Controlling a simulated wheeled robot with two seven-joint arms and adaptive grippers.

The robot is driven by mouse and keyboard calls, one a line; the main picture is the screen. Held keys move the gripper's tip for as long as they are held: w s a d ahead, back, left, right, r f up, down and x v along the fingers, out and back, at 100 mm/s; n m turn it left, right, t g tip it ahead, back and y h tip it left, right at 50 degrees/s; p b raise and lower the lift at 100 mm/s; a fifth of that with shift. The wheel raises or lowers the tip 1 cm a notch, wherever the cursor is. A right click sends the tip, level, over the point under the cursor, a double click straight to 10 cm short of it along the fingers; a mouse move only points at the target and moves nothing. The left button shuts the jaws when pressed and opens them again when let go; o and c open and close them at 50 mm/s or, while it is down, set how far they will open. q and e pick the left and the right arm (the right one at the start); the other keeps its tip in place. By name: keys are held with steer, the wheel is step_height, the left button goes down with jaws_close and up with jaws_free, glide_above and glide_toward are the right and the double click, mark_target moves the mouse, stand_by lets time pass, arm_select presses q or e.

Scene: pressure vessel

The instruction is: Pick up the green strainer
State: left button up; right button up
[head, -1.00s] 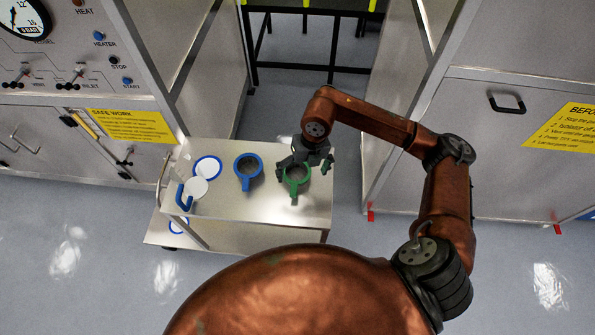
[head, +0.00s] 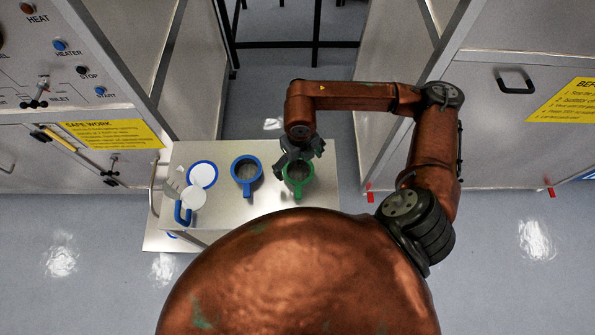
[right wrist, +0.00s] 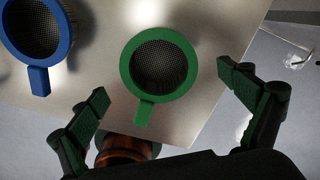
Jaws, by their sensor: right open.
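The green strainer (head: 298,182) stands on the metal cart near its right side, its handle pointing toward me. In the right wrist view the green strainer (right wrist: 135,62) shows its ring, dark mesh inside and short handle. My right gripper (head: 299,158) is above the far side of the strainer in the head view. In the right wrist view my right gripper (right wrist: 168,90) is open, its two fingers apart on either side of the strainer's handle end, with nothing held. My left gripper is not in view.
A blue strainer (head: 246,180) stands just left of the green one. Farther left on the cart (head: 222,213) are a blue-rimmed white disc (head: 203,174) and a blue-handled item (head: 183,212). Metal cabinets flank the cart. Its right edge lies close to the green strainer.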

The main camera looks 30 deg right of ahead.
mark_target(299, 171)
step_height(299, 171, down, 2)
steer(key=shift+s+f, duration=0.1)
steer(key=shift+f, duration=0.15)
step_height(299, 171, down, 2)
steer(key=shift+f, duration=0.1)
steer(key=c, duration=1.1)
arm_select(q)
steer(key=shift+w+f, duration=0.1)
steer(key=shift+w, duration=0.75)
arm_select(e)
steer(key=shift+c, duration=0.8)
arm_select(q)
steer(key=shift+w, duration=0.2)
